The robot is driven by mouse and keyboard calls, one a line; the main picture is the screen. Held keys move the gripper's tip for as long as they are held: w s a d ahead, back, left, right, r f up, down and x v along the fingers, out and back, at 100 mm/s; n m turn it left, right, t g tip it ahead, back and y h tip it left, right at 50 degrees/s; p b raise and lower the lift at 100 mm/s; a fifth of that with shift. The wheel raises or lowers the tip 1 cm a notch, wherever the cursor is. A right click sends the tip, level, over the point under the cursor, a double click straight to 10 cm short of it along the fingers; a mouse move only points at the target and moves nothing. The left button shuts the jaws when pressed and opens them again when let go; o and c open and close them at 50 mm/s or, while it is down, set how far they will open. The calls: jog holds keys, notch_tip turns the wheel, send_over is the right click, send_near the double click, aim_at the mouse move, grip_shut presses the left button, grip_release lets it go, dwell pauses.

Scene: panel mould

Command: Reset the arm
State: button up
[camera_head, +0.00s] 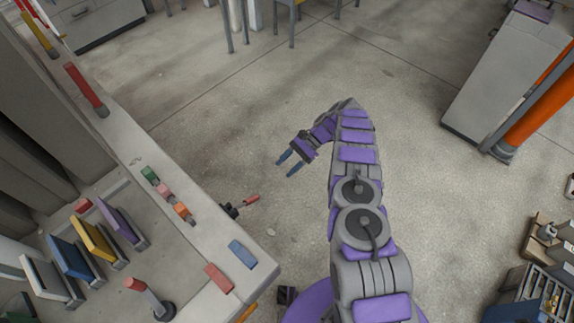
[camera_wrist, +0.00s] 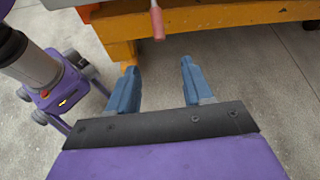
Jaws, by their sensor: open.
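My gripper (camera_head: 287,165) has two blue-grey fingers and hangs over bare floor, to the right of the panel bench (camera_head: 225,255). The fingers are apart with nothing between them. The wrist view also shows the open gripper (camera_wrist: 157,85), with concrete floor between its fingers. My purple and grey arm rises from the bottom and bends over to the left at its top. The gripper touches nothing in view.
The bench holds coloured blocks, upright panels and a red-topped lever (camera_head: 145,293). A red-handled lever (camera_head: 247,200) sticks out from its side. It also shows in the wrist view (camera_wrist: 157,22). A grey cabinet (camera_head: 498,75) stands at the upper right. The middle floor is clear.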

dwell(0.4)
jog(key=s+d+r+n+t+h, duration=0.1)
jog(key=s+r, duration=0.1)
jog(key=r, duration=1)
jog(key=s+d+r+n+t+h, duration=0.1)
jog(key=s+r+n, duration=0.1)
jog(key=r, duration=0.9)
jog(key=s+d+r+n+t+h, duration=0.15)
jog(key=s+d+r, duration=0.25)
jog(key=s+r, duration=0.55)
jog(key=s+d+r+n+t+h, duration=0.1)
jog(key=s+d, duration=0.3)
jog(key=s, duration=0.4)
jog(key=s+d+r+n+t+h, duration=0.1)
jog(key=s+d+h, duration=0.2)
jog(key=s, duration=0.6)
jog(key=s+d+n+t+h, duration=0.1)
jog(key=s+d+h, duration=0.1)
jog(key=s+d, duration=0.3)
jog(key=s, duration=0.4)
jog(key=shift+d+r, duration=0.15)
jog(key=shift+r, duration=0.25)
